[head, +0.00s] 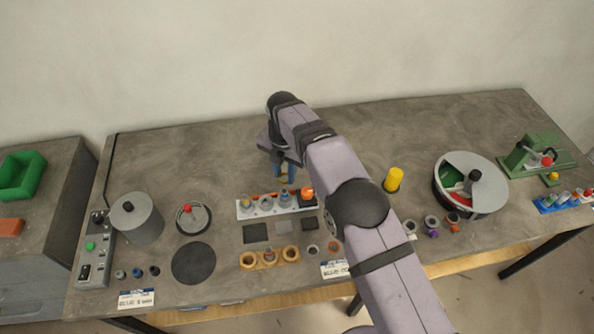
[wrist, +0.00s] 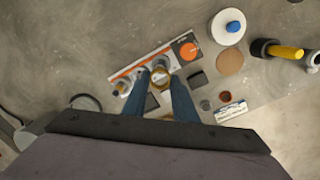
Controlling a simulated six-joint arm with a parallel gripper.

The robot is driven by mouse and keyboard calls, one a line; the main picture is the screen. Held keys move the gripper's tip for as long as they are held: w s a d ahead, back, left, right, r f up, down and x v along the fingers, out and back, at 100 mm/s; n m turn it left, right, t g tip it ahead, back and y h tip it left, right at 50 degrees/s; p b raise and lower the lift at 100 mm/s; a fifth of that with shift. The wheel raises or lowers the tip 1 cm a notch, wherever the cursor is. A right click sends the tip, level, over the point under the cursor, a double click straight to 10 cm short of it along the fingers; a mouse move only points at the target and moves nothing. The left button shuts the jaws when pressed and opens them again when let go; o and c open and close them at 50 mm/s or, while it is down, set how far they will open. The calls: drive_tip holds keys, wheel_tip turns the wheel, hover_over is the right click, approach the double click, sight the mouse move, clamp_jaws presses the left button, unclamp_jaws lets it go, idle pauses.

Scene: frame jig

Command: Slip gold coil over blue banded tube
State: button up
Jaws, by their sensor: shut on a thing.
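My gripper (wrist: 161,98) has two blue fingers shut on a small gold coil (wrist: 160,77), seen in the wrist view. In the head view my gripper (head: 284,172) hangs over the back of a white rack (head: 272,209). The rack (wrist: 140,63) holds several short tubes in a row and an orange knob (head: 307,191) at its right end. A tube with a bluish band (head: 285,195) stands just left of the knob, close below my fingers. The coil appears above the rack; whether it touches or surrounds a tube cannot be told.
In front of the rack are dark square pads (head: 255,233) and an orange ring holder (head: 269,261). A grey canister (head: 137,219) and black disc (head: 193,263) lie left. A yellow cylinder (head: 394,179) and round tub (head: 445,188) stand right. Bare table lies behind the rack.

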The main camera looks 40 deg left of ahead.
sight(285, 192)
drive_tip(key=shift+a+f, duration=0.15)
drive_tip(key=shift+f, duration=0.05)
drive_tip(key=shift+f+b, duration=1.55)
drive_tip(key=shift+f, duration=0.75)
drive_tip(key=shift+s+f, duration=0.1)
drive_tip(key=shift+f, duration=0.15)
drive_tip(key=shift+f+b, duration=1.35)
drive_tip(key=shift+f, duration=0.7)
drive_tip(key=o, duration=1.3)
drive_tip(key=shift+r, duration=0.1)
